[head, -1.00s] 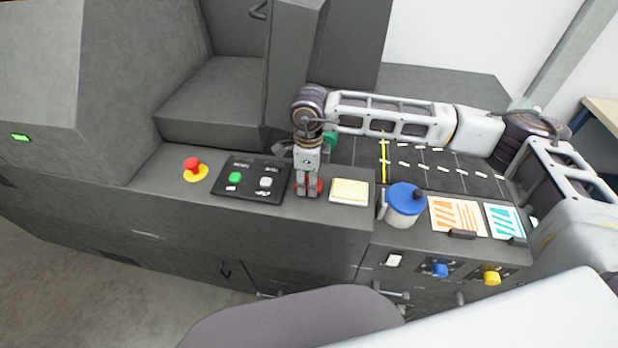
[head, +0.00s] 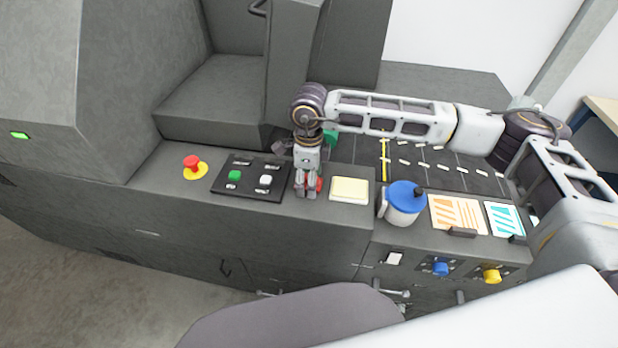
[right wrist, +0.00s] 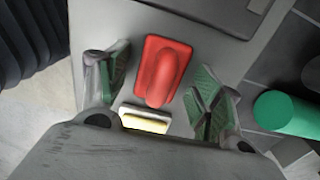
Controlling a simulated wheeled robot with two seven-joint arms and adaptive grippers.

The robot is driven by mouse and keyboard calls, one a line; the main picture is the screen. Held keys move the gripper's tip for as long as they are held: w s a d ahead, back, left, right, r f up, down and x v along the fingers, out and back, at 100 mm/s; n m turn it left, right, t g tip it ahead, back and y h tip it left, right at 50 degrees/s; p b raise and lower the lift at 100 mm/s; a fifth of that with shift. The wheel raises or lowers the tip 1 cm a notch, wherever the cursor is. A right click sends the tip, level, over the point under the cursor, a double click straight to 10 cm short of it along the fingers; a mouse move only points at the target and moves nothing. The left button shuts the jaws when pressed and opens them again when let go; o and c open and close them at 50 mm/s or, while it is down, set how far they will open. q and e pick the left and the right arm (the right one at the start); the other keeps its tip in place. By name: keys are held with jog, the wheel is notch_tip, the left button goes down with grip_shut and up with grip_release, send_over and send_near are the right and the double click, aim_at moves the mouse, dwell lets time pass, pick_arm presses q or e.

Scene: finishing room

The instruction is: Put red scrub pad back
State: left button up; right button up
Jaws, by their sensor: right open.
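The red scrub pad (right wrist: 160,72), with a raised rounded grip, lies on the grey console top in the right wrist view. In the head view only a red sliver of the pad (head: 319,184) shows beside my fingers. My right gripper (head: 307,192) points down over it. In the right wrist view my right gripper (right wrist: 162,88) is open, with one green-lined finger on each side of the pad, and gaps show between fingers and pad. A cream-yellow pad (head: 349,189) lies just right of the gripper. My left gripper is out of view.
A black button panel (head: 250,178) and a red emergency button (head: 193,164) are left of the gripper. A blue-lidded pot (head: 403,208) and striped cards (head: 458,213) stand right. A green cylinder (right wrist: 287,113) is close to one finger. A dark slotted bed (head: 430,165) lies behind.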

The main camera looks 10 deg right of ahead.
jog(key=shift+r, duration=0.2)
jog(key=shift+r, duration=0.4)
notch_tip(320, 180, up, 11)
jog(key=b, duration=0.2)
jog(key=shift+s, duration=0.1)
dwell(0.8)
